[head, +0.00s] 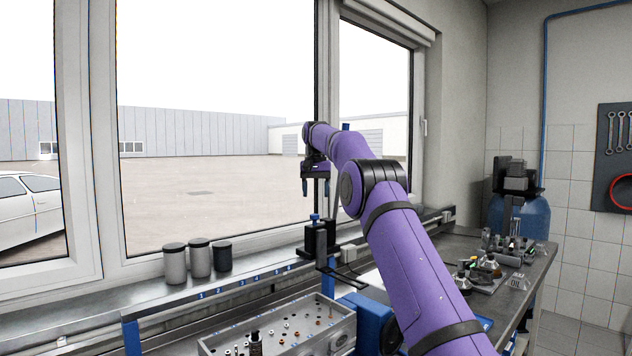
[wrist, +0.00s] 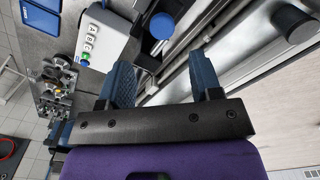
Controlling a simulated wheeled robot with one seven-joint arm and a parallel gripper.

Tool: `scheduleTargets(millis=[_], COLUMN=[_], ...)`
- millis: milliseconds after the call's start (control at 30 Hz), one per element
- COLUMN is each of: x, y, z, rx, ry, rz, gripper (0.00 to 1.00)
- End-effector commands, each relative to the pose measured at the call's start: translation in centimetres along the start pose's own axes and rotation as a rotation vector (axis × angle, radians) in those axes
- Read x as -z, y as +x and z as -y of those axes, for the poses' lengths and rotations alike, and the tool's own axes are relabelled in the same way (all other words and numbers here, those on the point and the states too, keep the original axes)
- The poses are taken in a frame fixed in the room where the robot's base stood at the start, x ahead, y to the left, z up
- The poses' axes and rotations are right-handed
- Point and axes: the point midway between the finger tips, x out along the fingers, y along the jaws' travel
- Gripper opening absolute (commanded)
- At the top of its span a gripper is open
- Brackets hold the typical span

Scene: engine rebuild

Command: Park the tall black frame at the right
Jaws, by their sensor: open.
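The black frame (head: 320,240) stands upright on the sill-side rail, with a blue knob (head: 315,218) on top. My arm hides part of the area to its right. My gripper (head: 315,190) is open and empty, fingers pointing down, a little above the knob and apart from it. In the wrist view the knob (wrist: 162,25) shows just beyond the open fingers (wrist: 160,72), roughly between them sideways. The black frame's lower part (wrist: 147,62) shows between the fingers.
A metal tray (head: 285,325) with small parts stands at the front. Several lidded canisters (head: 198,260) stand on the sill at left. A white box (wrist: 104,38) marked A, B, C lies left of the knob. Engine parts (head: 490,268) crowd the bench's right end.

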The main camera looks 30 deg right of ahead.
Motion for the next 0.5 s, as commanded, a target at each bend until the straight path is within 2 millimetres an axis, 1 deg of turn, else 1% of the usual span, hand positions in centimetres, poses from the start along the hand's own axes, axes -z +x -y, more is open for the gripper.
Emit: scheduleTargets(millis=[100,500], x=[0.1,0.1], y=[-1.2,-3.1], z=[0.0,0.0], rx=[0.000,0.000], ry=[0.000,0.001], rz=[-0.001,-0.002], gripper=[0.59,0.59])
